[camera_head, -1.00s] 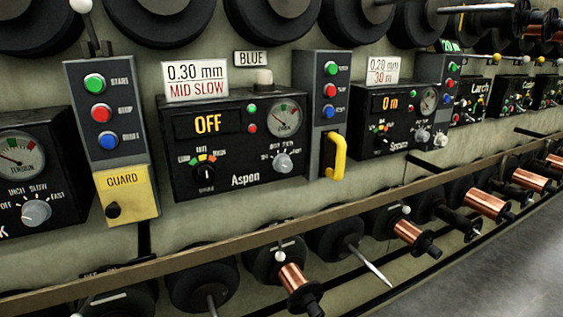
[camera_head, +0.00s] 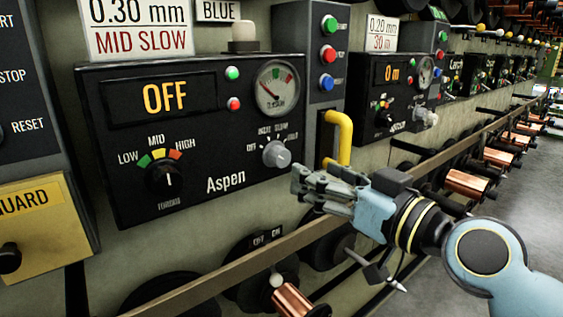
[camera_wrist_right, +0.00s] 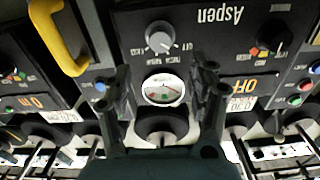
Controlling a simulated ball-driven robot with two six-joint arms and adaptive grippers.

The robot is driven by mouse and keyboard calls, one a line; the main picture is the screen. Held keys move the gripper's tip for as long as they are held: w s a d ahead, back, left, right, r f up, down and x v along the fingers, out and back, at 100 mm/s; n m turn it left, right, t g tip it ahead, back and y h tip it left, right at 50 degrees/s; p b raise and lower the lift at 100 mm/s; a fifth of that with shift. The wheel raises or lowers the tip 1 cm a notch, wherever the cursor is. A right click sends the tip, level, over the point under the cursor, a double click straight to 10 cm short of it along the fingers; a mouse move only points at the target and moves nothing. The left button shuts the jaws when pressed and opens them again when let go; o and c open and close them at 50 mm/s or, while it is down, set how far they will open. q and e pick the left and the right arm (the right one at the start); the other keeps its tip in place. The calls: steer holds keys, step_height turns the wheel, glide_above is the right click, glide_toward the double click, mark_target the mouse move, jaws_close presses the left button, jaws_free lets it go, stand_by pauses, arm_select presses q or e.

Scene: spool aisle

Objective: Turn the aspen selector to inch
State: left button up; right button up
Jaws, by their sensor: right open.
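The Aspen panel (camera_head: 215,130) is a black box with an amber display (camera_head: 162,97) reading OFF. Its selector (camera_head: 277,154) is a grey knob at lower right, under the round gauge, with labels OFF, INCH, SLOW, FAST around it. The selector also shows upside down in the right wrist view (camera_wrist_right: 160,38); its pointer appears to be toward OFF. My right gripper (camera_head: 300,186) is open and empty, below and right of the selector, apart from it. In the wrist view its fingers (camera_wrist_right: 161,74) stand apart, with the gauge between them. My left gripper is not in view.
A yellow handle (camera_head: 342,138) stands out just right of the Aspen panel, close above my right gripper. A torque knob (camera_head: 166,180) is at the panel's left. A long rail (camera_head: 245,262) with copper spools (camera_head: 468,186) runs below. A yellow guard box (camera_head: 40,225) is at far left.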

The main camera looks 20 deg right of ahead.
mark_target(284, 158)
steer(key=x, duration=0.9)
steer(key=shift+w, duration=0.15)
steer(key=c, duration=1.1)
steer(key=shift+c, duration=0.2)
